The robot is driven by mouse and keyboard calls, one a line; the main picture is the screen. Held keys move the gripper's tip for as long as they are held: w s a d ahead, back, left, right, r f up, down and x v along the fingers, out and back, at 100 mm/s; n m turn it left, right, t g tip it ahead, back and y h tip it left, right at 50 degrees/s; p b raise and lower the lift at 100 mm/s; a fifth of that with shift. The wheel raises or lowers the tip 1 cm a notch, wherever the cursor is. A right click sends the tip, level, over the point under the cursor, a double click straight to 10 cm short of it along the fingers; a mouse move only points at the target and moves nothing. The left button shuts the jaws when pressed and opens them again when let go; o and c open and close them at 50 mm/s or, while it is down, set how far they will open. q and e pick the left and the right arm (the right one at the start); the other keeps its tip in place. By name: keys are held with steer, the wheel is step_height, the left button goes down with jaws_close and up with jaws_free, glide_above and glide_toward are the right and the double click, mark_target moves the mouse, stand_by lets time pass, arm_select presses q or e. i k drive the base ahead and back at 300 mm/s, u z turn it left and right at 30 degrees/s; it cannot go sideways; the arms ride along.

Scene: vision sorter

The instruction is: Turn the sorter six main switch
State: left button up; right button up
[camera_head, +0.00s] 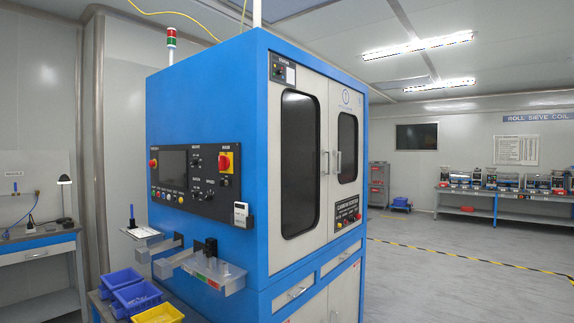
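The sorter (200,90) is a tall blue cabinet with pale doors, standing in the middle of the view. A black control panel (172,200) is set in its blue left face. A red rotary knob on a yellow plate, which looks like the main switch (226,161), sits at the panel's upper right. I cannot tell its exact turn position. A round mark (346,97) is on the right door, too small to read for sure. Neither of my grippers is in view.
Sorting trays (205,268) stick out below the panel. Blue bins (135,295) and a yellow bin (158,313) stand at the lower left. A desk (38,250) is at far left. A bench with several machines (505,192) stands at the back right. The right floor is open.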

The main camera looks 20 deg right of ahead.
mark_target(224, 161)
steer(key=z, duration=0.7)
steer(key=k, duration=1.35)
steer(key=z, duration=0.05)
steer(key=i, duration=0.55)
steer(key=u, duration=0.8)
steer(key=i, duration=1.45)
steer(key=z, duration=0.85)
